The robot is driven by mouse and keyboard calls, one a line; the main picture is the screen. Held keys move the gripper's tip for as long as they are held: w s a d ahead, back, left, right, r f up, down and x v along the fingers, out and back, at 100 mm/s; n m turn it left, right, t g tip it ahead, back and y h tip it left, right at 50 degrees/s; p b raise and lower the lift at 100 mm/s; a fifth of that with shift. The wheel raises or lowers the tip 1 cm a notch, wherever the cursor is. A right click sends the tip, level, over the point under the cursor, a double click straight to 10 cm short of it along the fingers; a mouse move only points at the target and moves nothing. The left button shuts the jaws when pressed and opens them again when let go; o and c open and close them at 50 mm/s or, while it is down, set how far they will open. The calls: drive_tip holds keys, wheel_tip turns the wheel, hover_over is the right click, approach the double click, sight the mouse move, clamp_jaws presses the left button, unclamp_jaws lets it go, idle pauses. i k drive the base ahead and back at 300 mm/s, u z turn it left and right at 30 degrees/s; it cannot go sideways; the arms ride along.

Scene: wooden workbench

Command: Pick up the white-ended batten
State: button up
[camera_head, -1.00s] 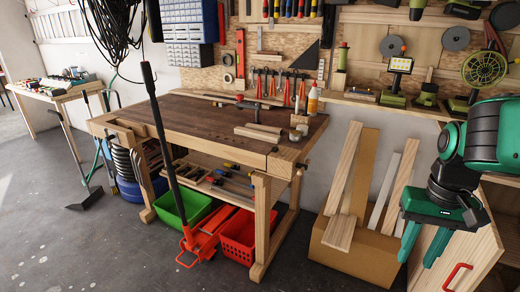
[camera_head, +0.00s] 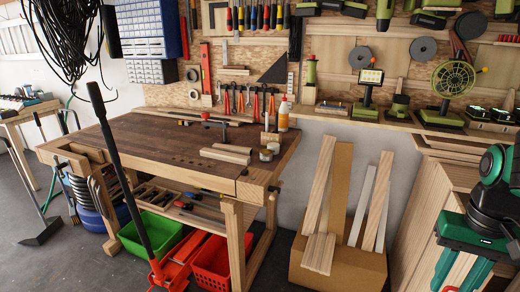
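Several battens stand in a cardboard box (camera_head: 334,262) on the floor to the right of the workbench. I cannot tell for sure which is the white-ended batten. My gripper (camera_head: 452,284) is at the lower right, fingers pointing down and apart, with nothing seen between them. It is to the right of the box, and its tips are near the bottom edge.
The workbench (camera_head: 150,142) stands left of the box, with short wood pieces (camera_head: 227,154), a green crate (camera_head: 152,236) and a red crate (camera_head: 212,262). A shelf with tools (camera_head: 380,122) runs above the box. A wooden cabinet (camera_head: 425,200) is behind my arm.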

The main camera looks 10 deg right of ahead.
sight(234, 158)
drive_tip(key=z, duration=0.3)
drive_tip(key=i, duration=1.6)
drive_tip(key=u, duration=0.15)
